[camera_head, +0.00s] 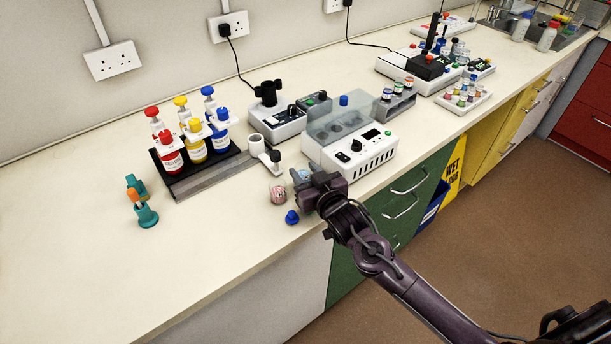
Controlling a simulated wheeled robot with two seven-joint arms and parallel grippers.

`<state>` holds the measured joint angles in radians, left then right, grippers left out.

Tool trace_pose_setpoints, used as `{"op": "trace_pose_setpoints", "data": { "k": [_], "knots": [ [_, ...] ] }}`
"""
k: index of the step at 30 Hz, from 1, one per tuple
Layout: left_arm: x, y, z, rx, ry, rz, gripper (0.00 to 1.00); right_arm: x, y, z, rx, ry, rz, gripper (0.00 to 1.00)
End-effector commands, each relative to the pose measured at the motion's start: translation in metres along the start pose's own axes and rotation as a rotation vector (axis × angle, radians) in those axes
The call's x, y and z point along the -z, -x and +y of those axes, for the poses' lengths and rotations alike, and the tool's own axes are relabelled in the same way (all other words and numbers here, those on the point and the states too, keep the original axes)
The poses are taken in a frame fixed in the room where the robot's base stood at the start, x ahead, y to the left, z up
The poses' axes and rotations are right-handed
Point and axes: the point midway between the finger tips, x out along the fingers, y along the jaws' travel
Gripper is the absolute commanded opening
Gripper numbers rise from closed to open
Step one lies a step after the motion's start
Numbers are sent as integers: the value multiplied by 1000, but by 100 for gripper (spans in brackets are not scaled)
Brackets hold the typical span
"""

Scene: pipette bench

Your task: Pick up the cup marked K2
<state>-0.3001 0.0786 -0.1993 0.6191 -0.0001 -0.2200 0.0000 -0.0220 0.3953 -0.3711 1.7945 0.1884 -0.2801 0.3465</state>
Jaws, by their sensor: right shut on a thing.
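My right gripper (312,189) reaches in from the lower right and is shut on a small pale blue cup (303,174), mostly hidden behind the fingers. I cannot tell whether that cup is lifted off the bench. A small pinkish cup (278,193) with dark marking stands on the bench just left of the gripper, apart from it. The marks on both cups are too small to read, so I cannot tell which is K2. My left gripper is not in view.
A blue knob-like piece (292,217) lies near the front edge. A white instrument (357,160) stands close behind my gripper. A white stand (259,145), a bottle rack (205,175) and a teal holder (146,214) are farther left. The bench's front left is clear.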

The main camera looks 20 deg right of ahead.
Motion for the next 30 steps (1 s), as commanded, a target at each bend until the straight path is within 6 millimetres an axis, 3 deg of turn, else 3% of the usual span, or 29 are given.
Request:
{"op": "trace_pose_setpoints", "data": {
  "k": [5,18,24,30],
  "knots": [
    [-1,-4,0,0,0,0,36,33,5,1,-1,0,7,16],
    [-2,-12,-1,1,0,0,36,154,23,0,-1,0,7,16],
    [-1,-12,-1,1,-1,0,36,182,27,0,-1,0,3,16],
    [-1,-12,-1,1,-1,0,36,189,29,0,-1,0,0,16]
  ]
}}
